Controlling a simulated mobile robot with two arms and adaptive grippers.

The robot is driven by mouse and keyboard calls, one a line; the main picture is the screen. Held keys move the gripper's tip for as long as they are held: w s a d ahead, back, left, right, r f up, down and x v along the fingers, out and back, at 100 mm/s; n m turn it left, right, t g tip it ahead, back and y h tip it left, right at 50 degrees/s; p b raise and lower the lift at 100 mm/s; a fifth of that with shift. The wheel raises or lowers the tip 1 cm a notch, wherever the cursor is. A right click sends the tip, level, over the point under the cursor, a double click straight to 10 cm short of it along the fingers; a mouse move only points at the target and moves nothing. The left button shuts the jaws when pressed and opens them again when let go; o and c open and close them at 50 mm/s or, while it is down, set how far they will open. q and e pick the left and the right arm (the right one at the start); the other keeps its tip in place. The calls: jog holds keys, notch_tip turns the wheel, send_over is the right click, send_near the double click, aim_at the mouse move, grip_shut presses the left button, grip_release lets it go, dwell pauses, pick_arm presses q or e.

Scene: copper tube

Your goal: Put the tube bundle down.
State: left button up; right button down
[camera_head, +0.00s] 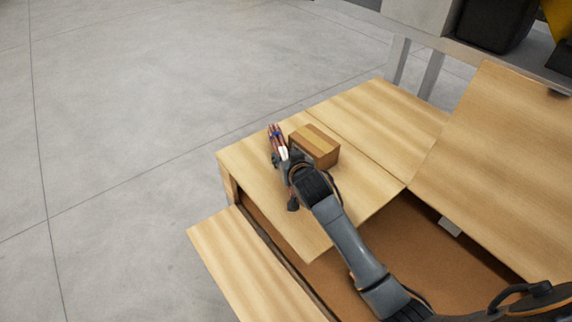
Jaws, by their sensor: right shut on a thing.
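The tube bundle (273,131) shows as a few thin copper-coloured tubes with a dark blue band around them. It is at the far end of my right arm, over the left part of the wooden top. My right gripper (279,148) is shut on the bundle, and its fingers hide part of it. I cannot tell whether the bundle touches the wooden surface. My left gripper is not in view.
Grey floor is at left.

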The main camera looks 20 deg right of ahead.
jog(key=shift+f, duration=1.2)
jog(key=c, duration=1.2)
grip_release()
jog(key=shift+s+f, duration=0.1)
jog(key=shift+f, duration=0.15)
jog(key=o, duration=0.4)
jog(key=shift+r, duration=0.1)
